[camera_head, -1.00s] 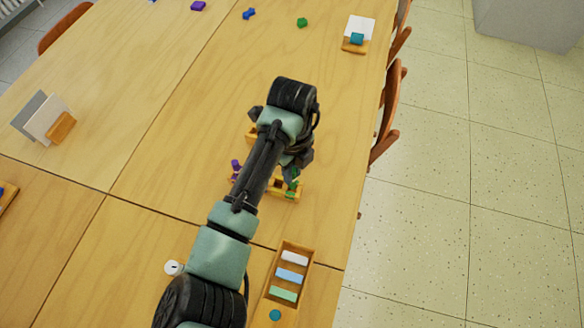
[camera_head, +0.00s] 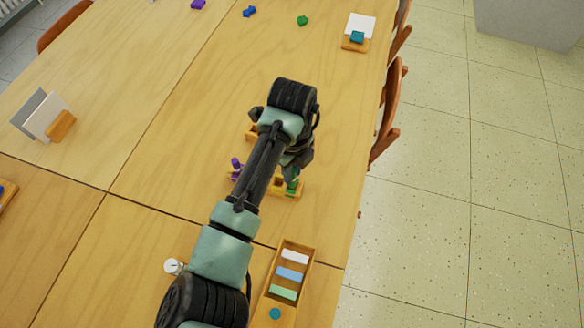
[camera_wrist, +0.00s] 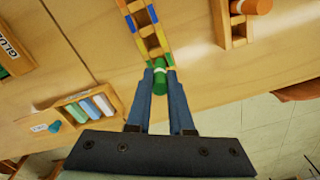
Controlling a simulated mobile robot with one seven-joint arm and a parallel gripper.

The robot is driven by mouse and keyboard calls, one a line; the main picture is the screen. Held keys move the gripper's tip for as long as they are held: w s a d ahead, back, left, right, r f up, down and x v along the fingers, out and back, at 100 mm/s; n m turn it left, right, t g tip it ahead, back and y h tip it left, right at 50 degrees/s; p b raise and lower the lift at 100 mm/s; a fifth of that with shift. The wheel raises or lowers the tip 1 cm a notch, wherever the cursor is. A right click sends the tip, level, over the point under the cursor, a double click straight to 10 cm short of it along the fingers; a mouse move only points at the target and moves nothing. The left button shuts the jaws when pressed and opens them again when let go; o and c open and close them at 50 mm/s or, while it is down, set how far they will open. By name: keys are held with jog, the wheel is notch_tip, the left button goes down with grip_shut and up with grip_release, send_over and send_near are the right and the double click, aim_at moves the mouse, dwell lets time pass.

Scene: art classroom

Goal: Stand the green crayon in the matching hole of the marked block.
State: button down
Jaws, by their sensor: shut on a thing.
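The green crayon (camera_wrist: 160,80) is between the two blue fingers of my gripper (camera_wrist: 161,76) in the wrist view, which are shut on it.
A wooden tray with chalk sticks (camera_head: 312,256) lies near the table's front right edge. Another wooden holder (camera_wrist: 225,28) with an orange piece (camera_wrist: 250,6) is close by. A box labelled glue (camera_wrist: 12,52) is at left. The table right of the block is clear.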

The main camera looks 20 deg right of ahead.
jog(key=shift+f+b, duration=0.3)
jog(key=shift+f, duration=0.75)
dwell(1.6)
jog(key=c, duration=0.7)
grip_release()
jog(key=shift+o, duration=1.1)
jog(key=shift+r, duration=0.15)
jog(key=shift+r+p, duration=2.85)
jog(key=shift+p, duration=0.1)
